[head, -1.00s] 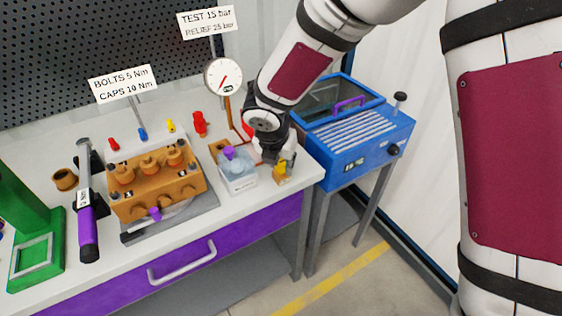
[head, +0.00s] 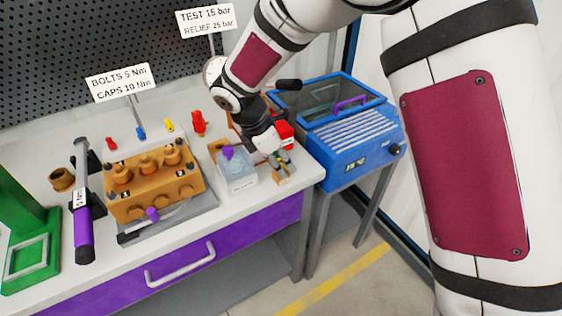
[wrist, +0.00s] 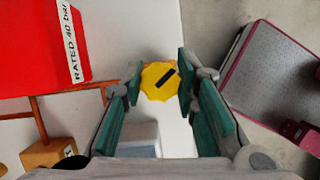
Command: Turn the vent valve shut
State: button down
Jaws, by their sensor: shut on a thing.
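The vent valve's yellow knob (wrist: 160,80) has a black bar mark that slants in the wrist view. My gripper (wrist: 158,84) has its green-padded fingers on either side of the knob and is shut on it. In the head view, my gripper (head: 281,160) points down at the valve near the right end of the bench. The valve's brass-coloured body (head: 284,177) shows just below the fingers, and the knob is mostly hidden there.
A clear tank with a purple cap (head: 237,170) stands just left of my gripper. A red block (wrist: 40,45) marked "RATED 40 bar" and copper pipes lie close by. The orange pump (head: 153,183) is further left. A blue cabinet (head: 352,140) stands right of the bench.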

jog(key=m+g, duration=0.1)
jog(key=m, duration=0.2)
jog(key=shift+m, duration=0.3)
jog(key=shift+m+g+h+b, duration=0.35)
jog(key=shift+m+g, duration=0.55)
jog(key=shift+m, duration=0.9)
jog(key=c, duration=1.3)
grip_release()
jog(key=v, duration=1.2)
jog(key=shift+d, duration=0.15)
